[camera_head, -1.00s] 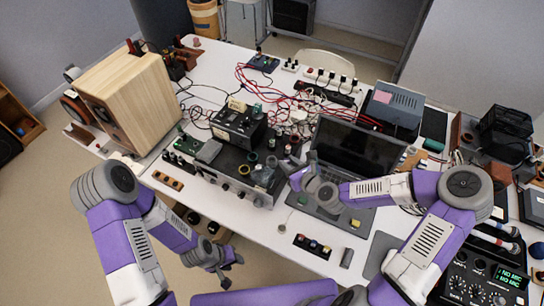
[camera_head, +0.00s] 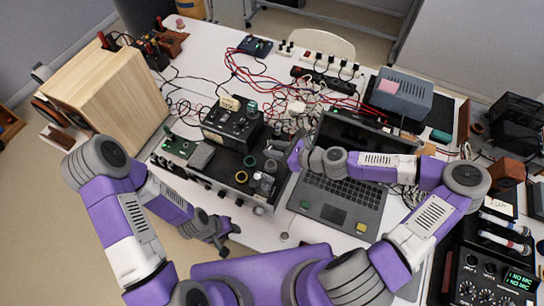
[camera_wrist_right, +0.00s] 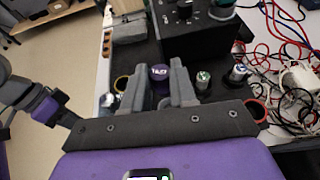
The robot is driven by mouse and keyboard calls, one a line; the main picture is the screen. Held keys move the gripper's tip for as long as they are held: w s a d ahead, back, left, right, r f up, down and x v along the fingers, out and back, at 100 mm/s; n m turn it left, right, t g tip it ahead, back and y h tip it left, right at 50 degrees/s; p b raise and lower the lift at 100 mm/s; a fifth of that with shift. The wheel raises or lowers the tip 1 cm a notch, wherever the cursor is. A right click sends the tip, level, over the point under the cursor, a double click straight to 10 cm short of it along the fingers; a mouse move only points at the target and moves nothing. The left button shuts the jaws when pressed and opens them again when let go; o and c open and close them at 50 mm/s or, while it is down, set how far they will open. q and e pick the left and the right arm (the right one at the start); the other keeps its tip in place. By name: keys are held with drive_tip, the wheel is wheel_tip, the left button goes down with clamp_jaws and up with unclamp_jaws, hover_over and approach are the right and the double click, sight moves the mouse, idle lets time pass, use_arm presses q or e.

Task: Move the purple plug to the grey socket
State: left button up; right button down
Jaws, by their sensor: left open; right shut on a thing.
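The purple plug (camera_wrist_right: 160,72), with white lettering on its round top, stands between the fingers of my right gripper (camera_wrist_right: 168,80) in the right wrist view. My right gripper is shut on it. In the head view my right gripper (camera_head: 281,149) is over the right side of the black-topped device (camera_head: 222,182), and the plug cannot be made out there. Small rings and silver connectors (camera_wrist_right: 203,80) stand nearby on the device; I cannot tell which one is the grey socket. My left gripper (camera_head: 222,236) is open and empty, low in front of the device.
An open laptop (camera_head: 338,196) lies right of the device, under my right forearm. A black box with knobs (camera_head: 232,124) stands behind the gripper area. Red and white cables (camera_wrist_right: 290,50) tangle to the right. A wooden speaker (camera_head: 112,95) stands at the left.

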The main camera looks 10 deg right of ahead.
sight(275, 167)
use_arm(q)
drive_tip(key=shift+s+f, duration=0.2)
drive_tip(key=shift+f, duration=0.05)
use_arm(e)
drive_tip(key=f, duration=0.2)
drive_tip(key=shift+s+f, duration=0.2)
drive_tip(key=shift+f, duration=0.15)
use_arm(q)
drive_tip(key=shift+w+f+b, duration=0.1)
drive_tip(key=shift+f+b, duration=0.25)
drive_tip(key=shift+b, duration=0.15)
use_arm(e)
drive_tip(key=shift+w+f, duration=0.1)
drive_tip(key=shift+f, duration=2)
use_arm(q)
drive_tip(key=shift+f, duration=0.2)
use_arm(e)
drive_tip(key=shift+f, duration=0.3)
drive_tip(key=c, duration=0.9)
unclamp_jaws()
